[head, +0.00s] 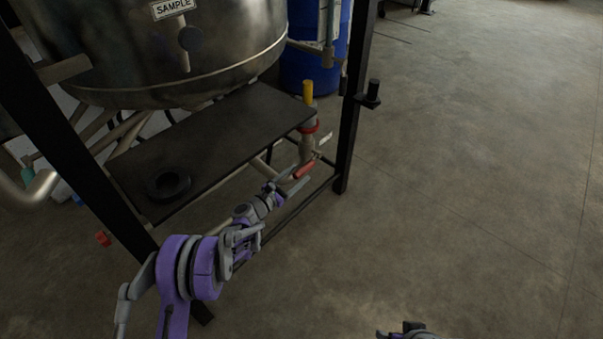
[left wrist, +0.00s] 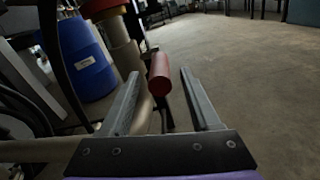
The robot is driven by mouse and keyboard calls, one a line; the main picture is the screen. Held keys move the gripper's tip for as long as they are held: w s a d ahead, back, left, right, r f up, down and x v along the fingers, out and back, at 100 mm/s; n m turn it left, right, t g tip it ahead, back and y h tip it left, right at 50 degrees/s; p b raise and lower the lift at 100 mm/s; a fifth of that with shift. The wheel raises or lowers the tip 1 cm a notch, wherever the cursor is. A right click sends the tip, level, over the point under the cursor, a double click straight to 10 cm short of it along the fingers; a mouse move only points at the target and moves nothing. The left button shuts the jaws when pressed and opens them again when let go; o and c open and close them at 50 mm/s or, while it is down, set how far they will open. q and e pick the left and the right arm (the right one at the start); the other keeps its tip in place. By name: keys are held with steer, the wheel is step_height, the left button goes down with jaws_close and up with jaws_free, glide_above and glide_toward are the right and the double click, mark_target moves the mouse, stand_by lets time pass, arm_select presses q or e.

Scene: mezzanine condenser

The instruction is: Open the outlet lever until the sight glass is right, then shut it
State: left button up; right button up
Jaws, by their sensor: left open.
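The red-gripped lever (head: 304,170) sits low on the pipework at the right end of the dark shelf. In the left wrist view its red grip (left wrist: 159,74) points toward me, between the finger lines. My left gripper (head: 290,185) is open just at the lever, with its fingers (left wrist: 163,98) on either side of the grip and no clear contact. A yellow upright piece (head: 308,90) stands above a red ring on the same pipe; I cannot tell whether it is the sight glass. Part of my right arm (head: 405,331) shows at the bottom edge.
A steel vessel (head: 190,60) marked SAMPLE hangs above the dark shelf (head: 215,135), which bears a black ring (head: 168,185). A black frame post (head: 354,100) stands close right of the lever. A blue drum (head: 305,65) is behind. The floor at right is clear.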

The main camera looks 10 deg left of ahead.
mark_target(308, 165)
arm_select(q)
steer(key=shift+x, duration=1.35)
jaws_close()
stand_by(0.4)
